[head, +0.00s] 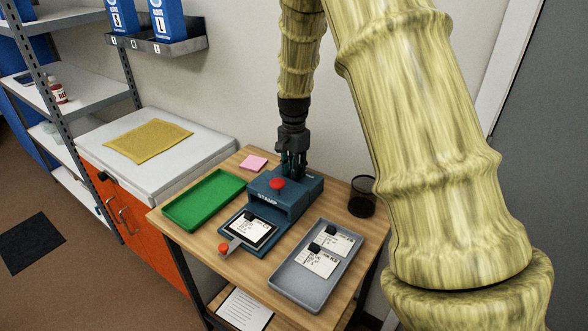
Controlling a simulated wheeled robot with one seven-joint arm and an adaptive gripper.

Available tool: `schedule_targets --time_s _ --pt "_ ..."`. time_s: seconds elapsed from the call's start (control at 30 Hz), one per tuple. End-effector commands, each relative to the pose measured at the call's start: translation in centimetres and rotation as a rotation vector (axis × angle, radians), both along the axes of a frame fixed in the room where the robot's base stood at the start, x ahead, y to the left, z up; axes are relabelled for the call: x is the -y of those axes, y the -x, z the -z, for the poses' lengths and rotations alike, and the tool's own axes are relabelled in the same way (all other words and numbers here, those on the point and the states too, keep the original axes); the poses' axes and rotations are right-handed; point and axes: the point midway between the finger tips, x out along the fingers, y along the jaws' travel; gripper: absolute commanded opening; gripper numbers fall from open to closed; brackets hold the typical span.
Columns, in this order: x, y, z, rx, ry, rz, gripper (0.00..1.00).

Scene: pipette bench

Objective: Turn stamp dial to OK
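The blue stamp machine (307,190) stands on the wooden table, with the word STAMP on its front and a red knob (277,184) on top. A card (249,228) with a black clip lies on its front plate, and a lever with a red-orange end (224,248) sticks out at the front left. My gripper (294,172) points down at the back of the stamp machine's top. Its fingers reach down around or beside something there that I cannot make out. The dial and its setting are not readable, and the fingertips are partly hidden.
A green tray (169,213) is left of the machine, and a grey tray (283,279) with cards is at right. A black mesh cup (370,197) stands at the back right. A pink note pad (254,162) lies behind. The wall is close behind the table.

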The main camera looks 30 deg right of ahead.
Motion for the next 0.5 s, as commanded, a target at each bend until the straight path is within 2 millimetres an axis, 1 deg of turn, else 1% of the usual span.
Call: schedule_targets --time_s 0.27,0.5 --pt "0.06 0.03 -0.19 0.000 0.000 -0.034 0.00" --pt "0.08 0.04 -0.37 -0.002 -0.001 -0.164 0.00"
